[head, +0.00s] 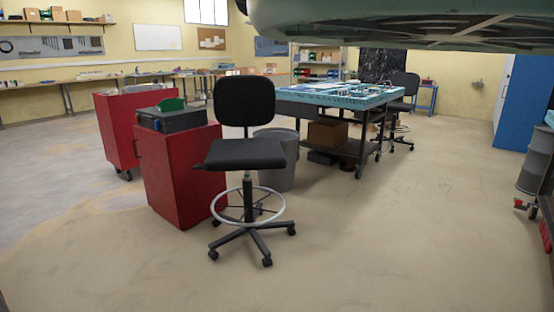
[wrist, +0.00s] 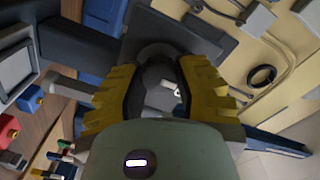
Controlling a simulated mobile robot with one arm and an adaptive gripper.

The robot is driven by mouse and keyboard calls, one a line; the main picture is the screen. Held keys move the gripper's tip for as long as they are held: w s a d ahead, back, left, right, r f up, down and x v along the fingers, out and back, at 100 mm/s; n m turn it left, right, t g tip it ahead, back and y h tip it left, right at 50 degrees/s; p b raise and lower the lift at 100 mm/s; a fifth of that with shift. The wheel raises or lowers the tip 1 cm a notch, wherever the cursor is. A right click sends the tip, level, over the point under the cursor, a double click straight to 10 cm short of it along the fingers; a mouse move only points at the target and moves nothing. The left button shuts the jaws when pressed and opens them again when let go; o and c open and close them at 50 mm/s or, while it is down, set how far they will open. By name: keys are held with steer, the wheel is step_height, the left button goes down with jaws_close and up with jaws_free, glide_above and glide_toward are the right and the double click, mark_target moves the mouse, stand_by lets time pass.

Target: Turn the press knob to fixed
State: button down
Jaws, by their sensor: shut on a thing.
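In the wrist view, my gripper (wrist: 154,78) has its two yellow-padded fingers closed around a dark round knob (wrist: 153,72), one finger on each side. I take this to be the press knob. The fingers and the gripper body hide most of it, and no position marking can be read, so its setting cannot be told. Behind the knob is a dark grey housing (wrist: 180,33). Neither my gripper nor the knob shows in the head view.
In the wrist view, grey wall boxes (wrist: 257,19) and a black cable coil (wrist: 262,75) are at the upper right. A red block (wrist: 9,128) is at the left. In the head view, a black stool (head: 245,155) stands before a red cabinet (head: 178,172); the right floor is open.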

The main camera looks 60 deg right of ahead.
steer(key=shift+w+f, duration=0.1)
steer(key=c, duration=0.6)
jaws_free()
steer(key=shift+d, duration=0.1)
steer(key=s+d, duration=0.1)
steer(key=d, duration=1)
steer(key=shift+d, duration=0.4)
